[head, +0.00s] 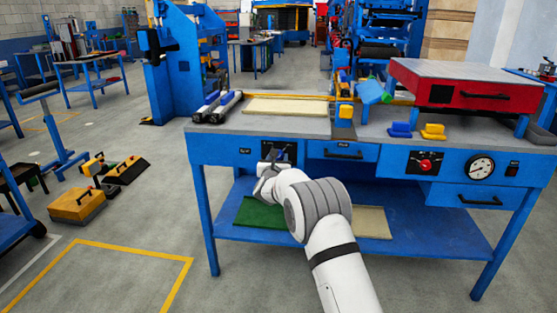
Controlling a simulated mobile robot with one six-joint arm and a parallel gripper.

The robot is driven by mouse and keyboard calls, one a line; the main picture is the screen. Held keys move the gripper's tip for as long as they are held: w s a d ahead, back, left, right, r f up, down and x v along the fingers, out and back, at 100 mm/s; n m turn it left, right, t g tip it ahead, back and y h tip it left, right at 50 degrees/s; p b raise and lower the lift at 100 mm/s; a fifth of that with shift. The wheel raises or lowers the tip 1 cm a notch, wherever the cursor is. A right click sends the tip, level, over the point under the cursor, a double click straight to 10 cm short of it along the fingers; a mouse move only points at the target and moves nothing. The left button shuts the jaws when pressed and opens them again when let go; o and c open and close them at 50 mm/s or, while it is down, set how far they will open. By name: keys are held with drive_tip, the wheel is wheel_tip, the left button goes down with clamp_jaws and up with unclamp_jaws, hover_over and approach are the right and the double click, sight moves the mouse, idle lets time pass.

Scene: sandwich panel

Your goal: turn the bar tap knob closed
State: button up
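A blue workbench (225,150) stands ahead of me. On its front at the right is a black panel with a red round knob (425,165). Another black panel (289,149) is on the front left of the bench, mostly behind my gripper; whether it carries a knob is hidden. I cannot tell from the labels which of these is the bar tap. My gripper (270,158) is directly in front of the left panel, well left of the red knob. Its fingertips are small and partly hidden, so contact and opening are unclear.
A round gauge (480,168) and a drawer (480,197) are right of the red knob. A red box (456,85) stands on the bench. A green sheet (255,214) and a beige sheet (371,223) lie on the lower shelf. Left floor holds yellow-black cases (77,205).

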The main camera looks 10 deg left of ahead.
drive_tip(key=c, duration=0.6)
drive_tip(key=shift+d, duration=0.1)
drive_tip(key=shift+c, duration=0.2)
drive_tip(key=shift+f+b, duration=0.1)
drive_tip(key=shift+b, duration=0.25)
drive_tip(key=n+b, duration=0.2)
drive_tip(key=n, duration=0.1)
drive_tip(key=shift+f, duration=0.1)
drive_tip(key=n+b, duration=0.2)
drive_tip(key=n, duration=0.1)
drive_tip(key=shift+n, duration=0.3)
drive_tip(key=n, duration=0.7)
drive_tip(key=n+p, duration=0.1)
drive_tip(key=n, duration=0.3)
drive_tip(key=shift+r, duration=0.3)
drive_tip(key=shift+n, duration=0.3)
